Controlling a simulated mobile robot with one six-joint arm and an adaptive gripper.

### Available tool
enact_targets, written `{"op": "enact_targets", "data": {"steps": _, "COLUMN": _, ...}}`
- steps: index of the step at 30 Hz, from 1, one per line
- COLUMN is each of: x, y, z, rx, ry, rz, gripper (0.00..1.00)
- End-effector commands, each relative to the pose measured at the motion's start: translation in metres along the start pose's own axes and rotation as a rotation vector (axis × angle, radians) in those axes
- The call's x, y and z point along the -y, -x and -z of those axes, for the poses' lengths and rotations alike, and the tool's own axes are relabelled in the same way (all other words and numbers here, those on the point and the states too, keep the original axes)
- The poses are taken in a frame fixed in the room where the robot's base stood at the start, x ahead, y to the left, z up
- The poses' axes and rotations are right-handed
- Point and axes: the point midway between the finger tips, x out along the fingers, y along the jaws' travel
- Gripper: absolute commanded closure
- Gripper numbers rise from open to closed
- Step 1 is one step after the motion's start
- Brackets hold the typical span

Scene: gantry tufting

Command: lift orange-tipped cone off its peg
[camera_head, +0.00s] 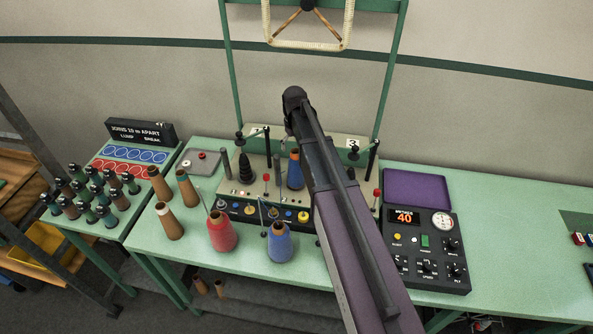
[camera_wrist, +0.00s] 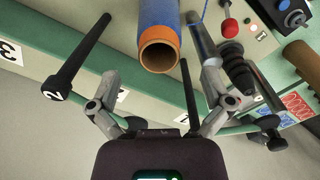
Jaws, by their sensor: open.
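The orange-tipped cone (camera_head: 295,176) is wound in blue. It stands on the green machine (camera_head: 262,198) in the head view, partly behind my arm. In the wrist view the cone (camera_wrist: 158,22) comes in from the top edge, its orange rim and open brown end facing me. No peg tip is clear in that opening; its far end is out of frame. My gripper (camera_wrist: 159,78) is open, with a finger to each side of the cone's tip. Neither finger seems to touch it.
Black posts stand close by, one marked 2 (camera_wrist: 75,62). A black stepped tension stack (camera_wrist: 238,72) and a red knob (camera_wrist: 229,28) are to the right. Red (camera_head: 221,232) and blue (camera_head: 279,243) cones stand in front of the machine. A control box (camera_head: 428,245) is at the right.

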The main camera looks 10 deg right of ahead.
Motion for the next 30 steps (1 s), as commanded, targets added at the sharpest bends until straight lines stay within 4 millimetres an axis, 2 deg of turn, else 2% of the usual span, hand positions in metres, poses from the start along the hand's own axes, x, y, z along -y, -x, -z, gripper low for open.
{"op": "enact_targets", "data": {"steps": 11, "x": -0.001, "y": -0.006, "z": -0.001, "rx": 0.0, "ry": -0.001, "rz": 0.0, "gripper": 0.0}}
{"op": "enact_targets", "data": {"steps": 30, "x": -0.002, "y": -0.05, "z": -0.006, "rx": 0.0, "ry": -0.002, "rz": 0.0, "gripper": 0.0}}
